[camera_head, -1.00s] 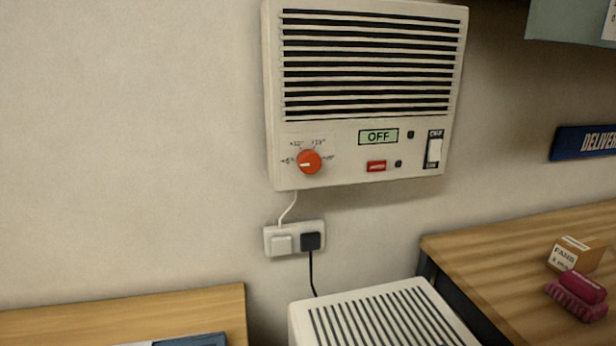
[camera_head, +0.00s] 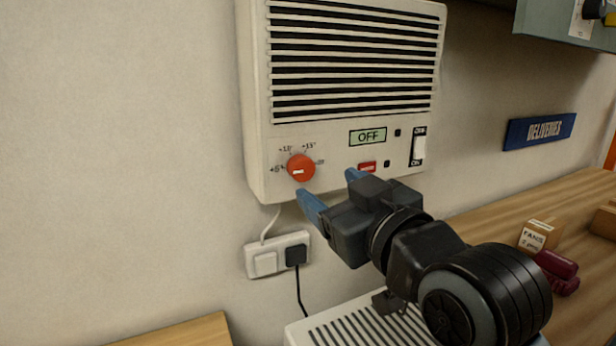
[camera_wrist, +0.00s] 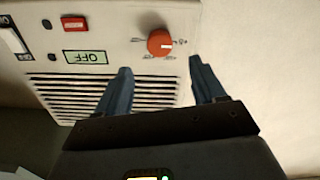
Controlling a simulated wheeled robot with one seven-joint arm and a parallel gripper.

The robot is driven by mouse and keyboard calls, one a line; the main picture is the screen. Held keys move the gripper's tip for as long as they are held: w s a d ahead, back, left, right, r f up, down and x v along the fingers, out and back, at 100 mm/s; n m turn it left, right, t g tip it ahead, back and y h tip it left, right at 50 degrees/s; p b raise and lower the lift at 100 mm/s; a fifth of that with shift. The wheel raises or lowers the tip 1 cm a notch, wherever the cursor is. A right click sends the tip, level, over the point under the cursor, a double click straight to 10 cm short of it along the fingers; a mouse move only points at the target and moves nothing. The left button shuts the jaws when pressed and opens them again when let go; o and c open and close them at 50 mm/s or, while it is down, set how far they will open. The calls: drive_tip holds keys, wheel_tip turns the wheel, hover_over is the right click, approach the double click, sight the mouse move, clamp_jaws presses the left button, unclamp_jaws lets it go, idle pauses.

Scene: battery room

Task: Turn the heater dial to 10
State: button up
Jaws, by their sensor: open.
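The heater (camera_head: 350,150) is a cream wall unit with black slats, a display reading OFF (camera_head: 368,137) and a red-orange round dial (camera_head: 301,168) at its lower left. Marks such as +5, +10 and +15 ring the dial. Its pale pointer line faces left, toward the +5 mark. My gripper (camera_head: 331,187), with two blue fingers, is open and empty, just below and right of the dial. In the wrist view the dial (camera_wrist: 160,42) shows upside down, beyond the fingertips and between them. The fingers appear apart from it.
A red button (camera_head: 367,167) and a rocker switch (camera_head: 419,147) are right of the dial. A wall socket (camera_head: 265,264) with plugs is below the heater. A slatted white unit (camera_head: 340,325) stands under my arm. A wooden bench (camera_head: 490,225) holds boxes at right.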

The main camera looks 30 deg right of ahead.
sight(305, 170)
drive_tip(key=shift+w+b, duration=1)
drive_tip(key=shift+w, duration=2.7)
drive_tip(key=c, duration=1.1)
drive_tip(key=shift+o, duration=0.2)
